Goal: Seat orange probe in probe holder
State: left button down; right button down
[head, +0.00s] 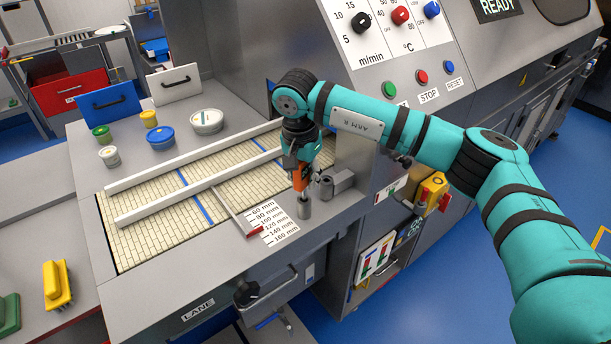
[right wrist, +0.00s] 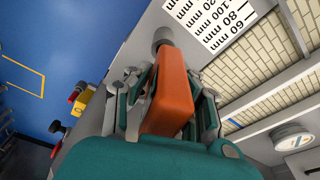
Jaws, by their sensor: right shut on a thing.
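The orange probe (head: 299,178) is held upright in my right gripper (head: 301,170), whose fingers are closed around its body. In the right wrist view the orange probe (right wrist: 172,95) fills the space between the fingers of my right gripper (right wrist: 170,98). Its thin metal tip points down at a short grey cylinder (head: 304,209), which looks like the probe holder, on the machine's front ledge. The cylinder's top also shows past the probe in the right wrist view (right wrist: 162,36). I cannot tell whether the tip is inside it. My left gripper is not in view.
A grey block with a round part (head: 341,181) stands close right of the cylinder. A white millimetre scale (head: 268,222) and the conveyor lane with white rails (head: 190,188) lie to the left. Several lidded tubs (head: 160,138) stand behind the lane.

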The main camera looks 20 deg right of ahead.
jog(key=shift+f+b, duration=0.9)
jog(key=shift+f, duration=0.35)
jog(key=c, duration=1.1)
grip_release()
jog(key=shift+r, duration=0.1)
jog(key=r, duration=0.4)
jog(key=s+a+r, duration=0.1)
jog(key=r, duration=0.6)
jog(key=shift+s+a+r, duration=0.15)
jog(key=shift+a+r, duration=0.05)
jog(key=shift+r, duration=0.15)
